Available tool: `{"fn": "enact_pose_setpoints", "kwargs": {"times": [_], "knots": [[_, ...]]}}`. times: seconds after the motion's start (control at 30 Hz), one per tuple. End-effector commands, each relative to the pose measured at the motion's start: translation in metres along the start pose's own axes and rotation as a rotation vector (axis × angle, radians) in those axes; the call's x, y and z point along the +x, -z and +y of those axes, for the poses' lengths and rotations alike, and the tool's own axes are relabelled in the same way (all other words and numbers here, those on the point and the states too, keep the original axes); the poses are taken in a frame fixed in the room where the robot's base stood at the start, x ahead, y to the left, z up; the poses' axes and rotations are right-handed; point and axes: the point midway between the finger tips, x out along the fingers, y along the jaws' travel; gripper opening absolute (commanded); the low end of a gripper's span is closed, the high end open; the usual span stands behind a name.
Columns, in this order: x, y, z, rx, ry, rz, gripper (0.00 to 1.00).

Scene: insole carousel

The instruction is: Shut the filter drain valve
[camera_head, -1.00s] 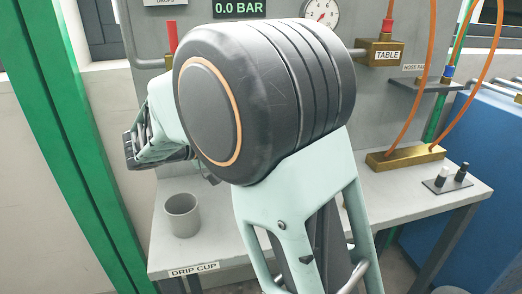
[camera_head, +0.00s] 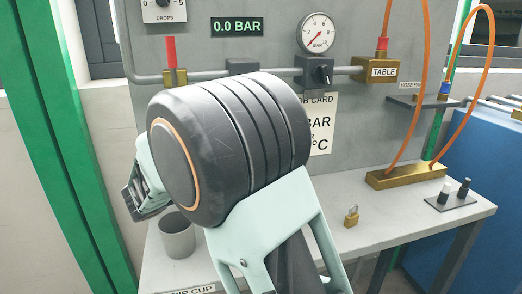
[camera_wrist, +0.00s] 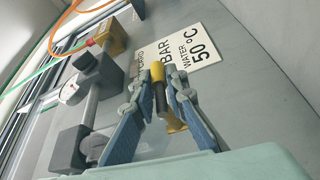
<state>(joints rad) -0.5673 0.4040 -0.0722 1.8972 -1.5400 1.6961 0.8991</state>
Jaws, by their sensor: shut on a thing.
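In the wrist view a small lever with a yellow grip (camera_wrist: 157,71) and a dark stem stands beside a small brass body (camera_wrist: 176,123); it looks like the drain valve. My gripper (camera_wrist: 160,88) has its two blue-grey fingers closed in on this lever from both sides, shut on it near the grip. The fingers partly cover the brass part, and no label on it can be read. In the head view my arm hides the lever and the fingertips.
The panel carries a red-handled valve (camera_head: 170,50), a gauge (camera_head: 317,33), a regulator (camera_head: 319,72), a "0.0 BAR" display (camera_head: 237,27) and a brass TABLE block (camera_head: 375,69) with orange hoses. A grey cup (camera_head: 176,238) and a padlock (camera_head: 351,216) stand on the bench (camera_head: 400,222).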

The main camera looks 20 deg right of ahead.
Motion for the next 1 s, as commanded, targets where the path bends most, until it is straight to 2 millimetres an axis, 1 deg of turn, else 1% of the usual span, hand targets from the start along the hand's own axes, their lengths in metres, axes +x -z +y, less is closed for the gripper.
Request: {"fn": "enact_pose_setpoints", "kwargs": {"times": [0.1, 0.13, 0.27, 0.3, 0.53, 0.63, 0.77, 1.0], "knots": [[0.001, 0.001, 0.003, 0.003, -0.004, 0.0, 0.0], [0.001, 0.001, 0.003, 0.003, -0.004, 0.0, 0.14], [0.001, 0.0, 0.002, 0.003, -0.003, -0.001, 0.28], [0.001, 0.0, 0.002, 0.003, -0.003, -0.001, 0.3], [0.0, 0.0, 0.001, 0.002, -0.001, 0.0, 0.3], [-0.004, 0.001, 0.001, 0.002, -0.001, 0.001, 0.3], [-0.021, 0.001, 0.0, 0.002, 0.001, 0.003, 0.3], [-0.074, 0.002, 0.0, 0.002, 0.0, 0.004, 0.3]]}}
